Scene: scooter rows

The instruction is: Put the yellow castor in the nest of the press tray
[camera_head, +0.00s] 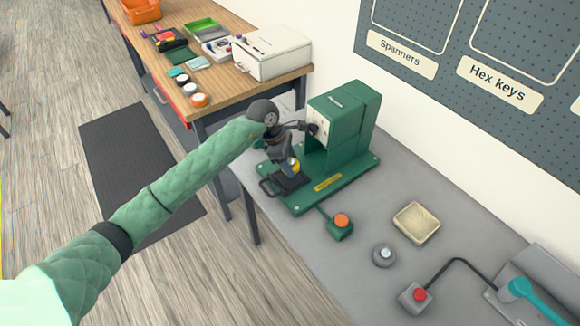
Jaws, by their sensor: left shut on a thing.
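My left arm reaches in from the left to the green press (345,125). My left gripper (291,166) points down at the front of the press and is shut on the yellow castor (295,167), of which only a small yellow part shows. The dark press tray (292,185), with a loop handle at its left, sits on the green press base, just below the gripper. The tray's nest is hidden by the gripper, and I cannot tell whether the castor touches it. My right gripper is not in view.
The grey bench holds an orange button on a green box (341,222), a beige dish (417,223), a small grey round part (384,255) and a red button box (416,297). A wooden table (215,80) with bins and a white case (272,52) stands behind.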

